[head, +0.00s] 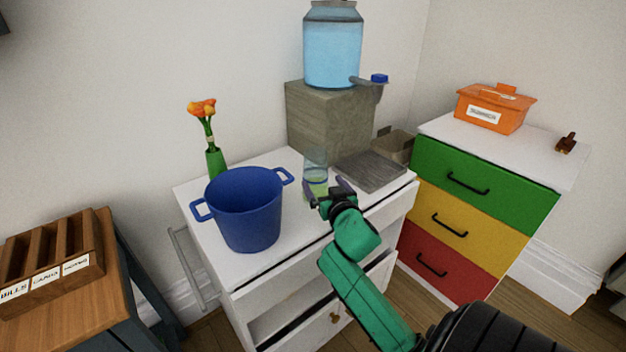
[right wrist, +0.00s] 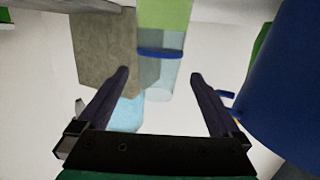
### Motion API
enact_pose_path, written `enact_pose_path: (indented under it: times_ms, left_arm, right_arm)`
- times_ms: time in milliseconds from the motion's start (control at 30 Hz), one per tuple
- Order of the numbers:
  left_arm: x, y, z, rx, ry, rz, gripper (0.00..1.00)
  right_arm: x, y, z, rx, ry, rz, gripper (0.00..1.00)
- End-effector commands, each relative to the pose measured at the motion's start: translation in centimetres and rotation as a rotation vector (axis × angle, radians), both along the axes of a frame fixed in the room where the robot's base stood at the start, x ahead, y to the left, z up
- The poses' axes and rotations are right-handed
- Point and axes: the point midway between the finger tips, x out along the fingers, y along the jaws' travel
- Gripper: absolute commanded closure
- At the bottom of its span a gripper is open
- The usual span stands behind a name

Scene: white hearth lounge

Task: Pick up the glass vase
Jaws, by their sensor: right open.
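The glass vase (head: 315,172) is a clear cylinder with a blue band. It stands upright on a green patch (head: 318,189) on the white cabinet top. My right gripper (head: 326,193) is open and empty, just in front of the vase at its lower part. In the right wrist view, which looks upside down, the vase (right wrist: 160,72) appears beyond the gap between the two open fingers (right wrist: 159,74). I cannot tell whether the fingertips reach around its sides. My left gripper is not in view.
A blue pot (head: 245,210) stands close left of the vase. A green vase with orange flowers (head: 214,160) is behind it. A stone block (head: 328,125) with a water dispenser (head: 332,50) stands behind. A grey tray (head: 370,171) lies right of the vase.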

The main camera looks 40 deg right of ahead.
Motion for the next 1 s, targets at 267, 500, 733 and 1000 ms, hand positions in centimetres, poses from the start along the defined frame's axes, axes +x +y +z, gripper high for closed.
enact_pose_path:
  times_ms: [267,500,733,1000]
  left_arm:
    - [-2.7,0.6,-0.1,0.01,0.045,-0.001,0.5]
    - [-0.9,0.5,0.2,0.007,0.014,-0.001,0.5]
    - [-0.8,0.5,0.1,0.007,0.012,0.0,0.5]
    - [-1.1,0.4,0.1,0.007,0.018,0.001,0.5]
  right_arm:
    - [5.4,-2.4,-0.8,-0.001,0.0,-0.001,0.0]
    - [8.9,-4.0,-1.4,-0.002,0.001,-0.001,0.0]
    - [10.3,-4.6,-1.7,0.001,0.002,0.0,0.0]
    - [10.3,-4.6,-1.7,0.0,0.002,0.0,0.65]
